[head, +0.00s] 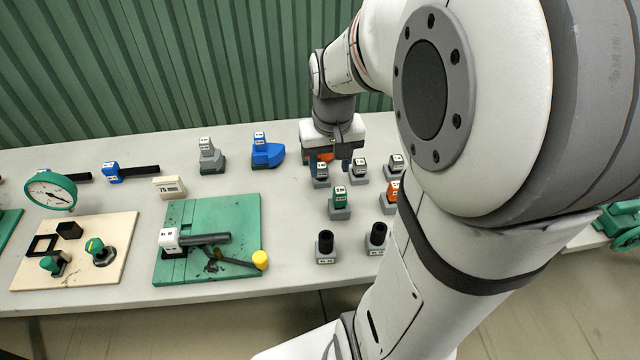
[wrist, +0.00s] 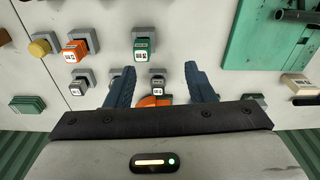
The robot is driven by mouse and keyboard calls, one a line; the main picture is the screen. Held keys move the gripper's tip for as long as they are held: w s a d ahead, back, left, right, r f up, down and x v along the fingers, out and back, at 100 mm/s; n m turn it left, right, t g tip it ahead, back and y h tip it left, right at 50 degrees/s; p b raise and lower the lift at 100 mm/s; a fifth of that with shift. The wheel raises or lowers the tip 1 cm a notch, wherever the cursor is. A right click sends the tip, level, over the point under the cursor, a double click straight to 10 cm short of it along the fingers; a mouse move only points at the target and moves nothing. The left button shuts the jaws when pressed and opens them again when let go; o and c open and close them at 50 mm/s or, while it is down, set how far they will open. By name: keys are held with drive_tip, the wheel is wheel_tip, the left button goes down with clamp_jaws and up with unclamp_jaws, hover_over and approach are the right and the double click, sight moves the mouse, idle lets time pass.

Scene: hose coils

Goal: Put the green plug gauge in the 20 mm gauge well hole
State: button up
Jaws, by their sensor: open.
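The green plug gauge (head: 339,197) stands upright in a grey block, with a white label on top. It also shows in the wrist view (wrist: 144,45), just beyond my fingertips. My gripper (head: 330,164) is open, over the back of the group of small blocks. In the wrist view its blue fingers (wrist: 160,68) are spread and nothing is held. A dark labelled gauge (wrist: 157,85) and an orange piece (wrist: 154,101) show between the fingers. The labels are too small to read, so I cannot tell which place is the 20 mm gauge well hole.
Two black cylinders (head: 325,241) stand on blocks at the front. A green board (head: 233,208) with a black handle lies to the left. My arm hides the table's right part.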

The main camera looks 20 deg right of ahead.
drive_tip(key=s+a+r+n+t, duration=0.2)
drive_tip(key=s+a+r, duration=0.2)
drive_tip(key=s+a, duration=0.3)
drive_tip(key=s, duration=0.2)
drive_tip(key=shift+s+a, duration=0.35)
drive_tip(key=shift+a, duration=0.05)
drive_tip(key=shift+c, duration=0.4)
